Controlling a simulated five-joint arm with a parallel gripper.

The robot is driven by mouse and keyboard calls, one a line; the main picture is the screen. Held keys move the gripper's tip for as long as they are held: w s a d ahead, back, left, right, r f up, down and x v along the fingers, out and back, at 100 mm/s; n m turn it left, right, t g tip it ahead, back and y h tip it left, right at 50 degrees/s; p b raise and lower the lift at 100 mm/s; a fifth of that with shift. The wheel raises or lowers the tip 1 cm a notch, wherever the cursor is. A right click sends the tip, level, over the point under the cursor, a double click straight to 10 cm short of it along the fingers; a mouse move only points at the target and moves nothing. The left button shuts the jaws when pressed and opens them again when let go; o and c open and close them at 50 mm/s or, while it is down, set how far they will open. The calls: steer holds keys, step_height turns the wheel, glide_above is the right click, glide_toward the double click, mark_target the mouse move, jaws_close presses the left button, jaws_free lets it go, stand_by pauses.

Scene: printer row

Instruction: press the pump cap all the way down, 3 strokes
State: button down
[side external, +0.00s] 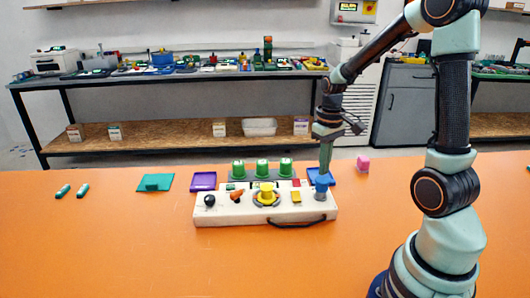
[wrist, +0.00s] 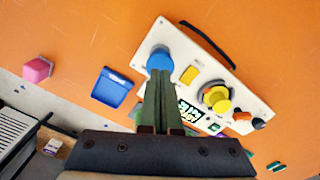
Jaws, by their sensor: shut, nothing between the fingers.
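The blue round cap (side external: 321,185), which I take as the pump cap, stands at the right end of the white control box (side external: 220,210). In the wrist view the cap (wrist: 159,57) shows just beyond my fingertips, partly covered by them. My gripper (side external: 325,170) is shut and empty, pointing down over the cap. In the wrist view my gripper (wrist: 158,80) has its fingers together. The tips look at or just above the cap's top; I cannot tell whether they touch it. How far down the cap sits is unclear.
The box also carries a yellow knob (side external: 266,191), an orange lever (side external: 237,195), a black ball (side external: 209,200) and a front handle (side external: 298,222). Behind are green cylinders (side external: 262,168) and a blue tray (wrist: 112,87). A pink block (side external: 363,162) lies right. The orange table's front is clear.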

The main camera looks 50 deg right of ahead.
mark_target(323, 179)
stand_by(0.4)
steer(key=shift+f, duration=1.95)
steer(key=shift+r, duration=1.95)
step_height(323, 179, up, 6)
